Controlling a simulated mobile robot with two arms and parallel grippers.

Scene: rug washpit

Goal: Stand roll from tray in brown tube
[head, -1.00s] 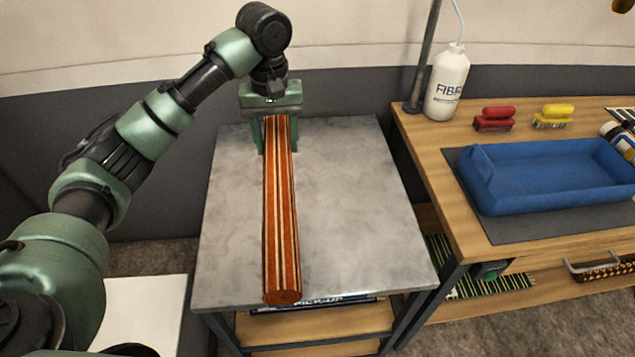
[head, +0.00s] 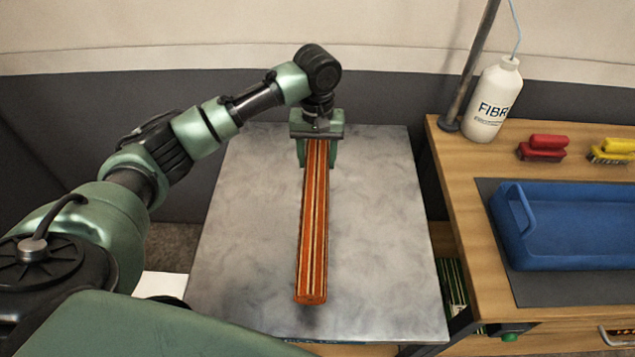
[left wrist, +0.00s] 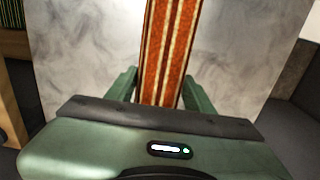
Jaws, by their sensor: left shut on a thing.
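A long orange-red roll with cream and dark stripes (head: 313,230) lies roughly level over the grey tabletop, its near end toward me. My left gripper (head: 317,158) is shut on its far end, with one finger on each side. In the left wrist view the roll (left wrist: 168,45) runs away from between the fingers. I cannot tell whether the roll touches the tabletop. The blue tray (head: 515,232) on the wooden bench at right shows no roll in the part in view. I see no brown tube. My right gripper is not in view.
The grey table (head: 385,220) is otherwise clear. The wooden bench (head: 462,205) stands to its right with a white bottle (head: 493,100), a red brush (head: 542,147) and a yellow brush (head: 612,150). A metal pole (head: 470,65) rises at its back corner.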

